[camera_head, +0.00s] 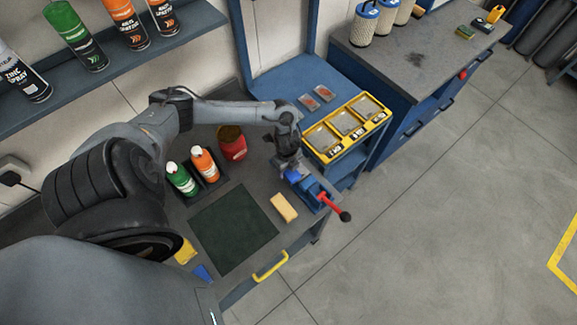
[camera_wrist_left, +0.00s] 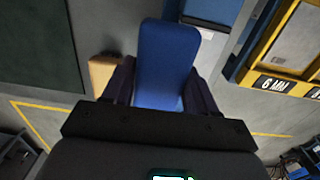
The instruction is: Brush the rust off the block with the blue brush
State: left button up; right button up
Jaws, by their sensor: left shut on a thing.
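My left gripper (camera_head: 291,166) is over the blue vise (camera_head: 312,192) with a red handle, at the right end of the grey workbench. It is shut on the blue brush (camera_wrist_left: 167,60), which stands between the dark fingers in the wrist view. In the head view only a small bright blue part of the brush (camera_head: 292,176) shows below the gripper. I cannot make out a rusty block in the vise; the gripper and brush cover part of it. Whether the brush touches anything is hidden. My right gripper is not in view.
A tan block (camera_head: 284,207) lies beside a dark green mat (camera_head: 233,228). A green bottle (camera_head: 182,179), an orange bottle (camera_head: 205,164) and a red container (camera_head: 232,143) stand behind. A yellow tray (camera_head: 347,129) with compartments and two rust-coloured pieces (camera_head: 317,97) are on the blue cart.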

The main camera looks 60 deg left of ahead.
pick_arm(q)
jog(key=r+p, duration=0.1)
jog(key=r, duration=0.1)
jog(key=w+r+p, duration=0.1)
jog(key=shift+a+r, duration=0.15)
jog(key=shift+r, duration=0.25)
notch_tip(320, 180, up, 4)
jog(key=p, duration=0.4)
jog(key=shift+f, duration=0.2)
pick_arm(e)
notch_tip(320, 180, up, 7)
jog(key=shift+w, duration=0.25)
